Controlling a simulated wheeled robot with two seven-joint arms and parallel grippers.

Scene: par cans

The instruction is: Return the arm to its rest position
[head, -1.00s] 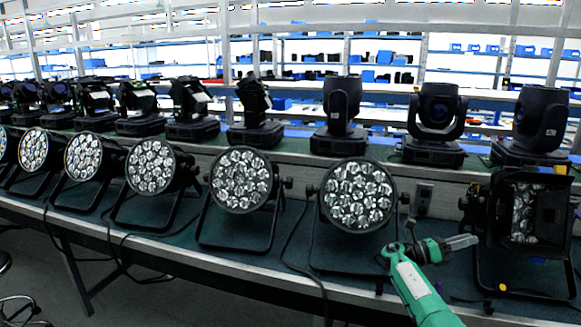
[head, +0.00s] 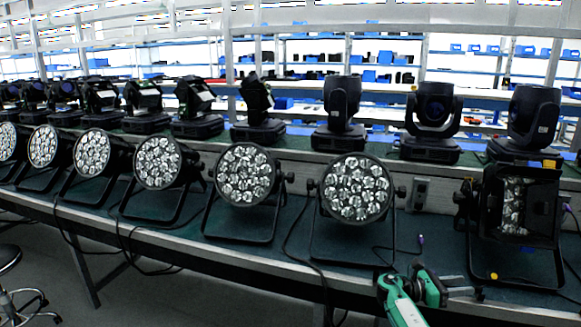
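My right arm, green with dark joints, comes in from the bottom edge of the head view. Its gripper (head: 468,287) points to the right, low over the front edge of the workbench (head: 270,258), left of and below the square barn-door lamp (head: 520,205). The fingers are small and seen from the side, so I cannot tell whether they are open or shut. I see nothing held in them. My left arm and gripper are not in view.
Round par cans (head: 356,188) stand in a row along the bench, with several moving-head lights (head: 435,115) on a raised ledge behind. A cable with a purple plug (head: 421,239) lies near my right arm. A stool (head: 10,258) stands at the lower left.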

